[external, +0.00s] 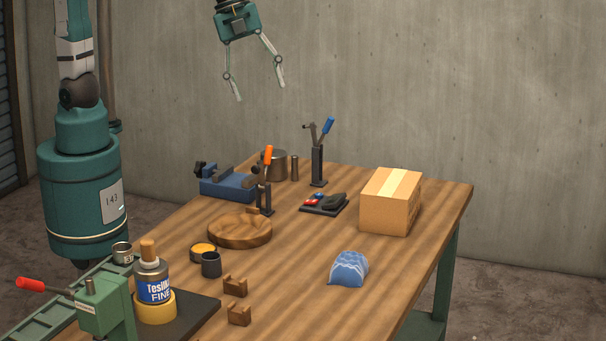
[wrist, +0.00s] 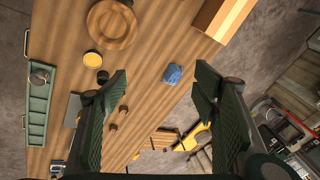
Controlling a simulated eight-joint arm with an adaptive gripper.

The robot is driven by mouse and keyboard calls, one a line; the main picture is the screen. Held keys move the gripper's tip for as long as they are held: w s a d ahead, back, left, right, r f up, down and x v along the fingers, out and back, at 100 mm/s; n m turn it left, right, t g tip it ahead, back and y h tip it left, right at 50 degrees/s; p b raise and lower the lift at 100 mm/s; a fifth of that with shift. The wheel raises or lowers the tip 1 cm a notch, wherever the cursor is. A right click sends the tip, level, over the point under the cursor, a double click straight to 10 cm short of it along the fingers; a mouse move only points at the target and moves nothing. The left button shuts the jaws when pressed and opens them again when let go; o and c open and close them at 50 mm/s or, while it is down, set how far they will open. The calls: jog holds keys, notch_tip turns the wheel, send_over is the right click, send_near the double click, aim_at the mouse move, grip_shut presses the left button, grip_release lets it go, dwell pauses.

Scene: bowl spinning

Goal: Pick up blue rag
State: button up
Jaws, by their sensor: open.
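The blue rag (external: 348,269) lies bunched on the wooden table, near its right front edge, with pale wavy stripes on its side. It also shows in the wrist view (wrist: 173,74), between the two fingers and farther off. My gripper (external: 259,92) is high above the far part of the table, pointing down, with its fingers spread and nothing between them. In the wrist view my gripper (wrist: 160,85) is open and empty, well apart from the rag.
A cardboard box (external: 390,201) stands behind the rag. A round wooden bowl (external: 240,230), a blue vise (external: 228,183), tool stands and a labelled bottle (external: 152,277) stand elsewhere on the table (external: 300,245). Two small brown blocks lie left of the rag. The wood right around the rag is clear.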

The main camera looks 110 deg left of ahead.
jog(key=w+d+f+m+g, duration=0.1)
jog(key=w+d+f+m, duration=0.1)
jog(key=w, duration=0.3)
jog(key=w+d+f+m, duration=0.1)
jog(key=w+f+m, duration=0.15)
jog(key=w, duration=0.25)
jog(key=m+g+b, duration=0.1)
jog(key=m+g, duration=0.2)
jog(key=m, duration=0.9)
send_over(349, 259)
jog(key=shift+n, duration=0.25)
notch_tip(349, 259, down, 24)
jog(key=shift+s+a+r, duration=0.15)
jog(key=shift+w+f, duration=0.2)
jog(key=shift+f, duration=0.35)
jog(key=shift+f, duration=1.25)
jog(key=shift+f, duration=0.1)
